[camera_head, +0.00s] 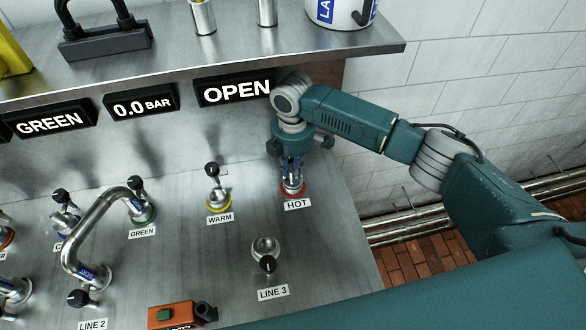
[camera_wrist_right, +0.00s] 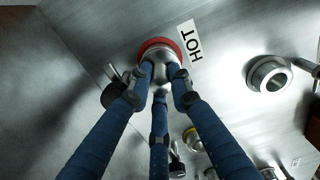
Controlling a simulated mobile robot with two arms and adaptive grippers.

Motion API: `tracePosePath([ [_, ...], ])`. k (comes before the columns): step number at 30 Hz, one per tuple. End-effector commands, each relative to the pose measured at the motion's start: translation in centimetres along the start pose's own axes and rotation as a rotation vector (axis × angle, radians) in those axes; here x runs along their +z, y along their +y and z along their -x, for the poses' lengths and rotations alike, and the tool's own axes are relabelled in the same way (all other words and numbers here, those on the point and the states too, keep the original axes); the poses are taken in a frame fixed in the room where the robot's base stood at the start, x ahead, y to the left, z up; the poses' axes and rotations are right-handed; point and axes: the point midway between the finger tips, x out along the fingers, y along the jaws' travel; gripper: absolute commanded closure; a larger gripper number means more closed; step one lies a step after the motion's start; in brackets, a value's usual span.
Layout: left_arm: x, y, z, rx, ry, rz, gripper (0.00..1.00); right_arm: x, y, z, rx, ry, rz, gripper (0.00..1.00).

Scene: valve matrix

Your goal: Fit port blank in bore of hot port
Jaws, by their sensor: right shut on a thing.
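The hot port, with its red ring (camera_head: 293,195), is on the steel panel above the HOT label (camera_head: 297,204). My right gripper (camera_head: 292,180) is right at this port, pointing down. In the right wrist view its blue fingers are closed around a metal piece, the port blank (camera_wrist_right: 161,74), in front of the red ring (camera_wrist_right: 158,44). The fingers hide most of the blank and the bore, so I cannot tell whether the blank is seated in the bore or just above it. My left gripper is not in view.
The warm port (camera_head: 219,201) with its valve stands left of the hot port. The open line 3 port (camera_head: 265,247) lies below. A curved pipe (camera_head: 88,234) joins ports at the left. A shelf (camera_head: 240,60) overhangs the panel, with an OPEN display (camera_head: 233,90) beneath.

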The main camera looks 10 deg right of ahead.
Motion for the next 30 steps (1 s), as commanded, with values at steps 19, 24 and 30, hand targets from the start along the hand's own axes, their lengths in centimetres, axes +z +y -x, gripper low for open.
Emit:
tracePosePath([
  [19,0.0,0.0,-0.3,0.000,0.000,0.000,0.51,-0.1,0.0,-0.8,0.001,0.001,0.001,0.59],
  [24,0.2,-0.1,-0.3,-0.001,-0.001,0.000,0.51,0.0,0.0,-0.7,0.001,0.001,0.001,0.59],
  [30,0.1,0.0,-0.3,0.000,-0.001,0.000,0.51,-0.1,0.1,2.1,0.005,0.002,0.002,0.59],
])
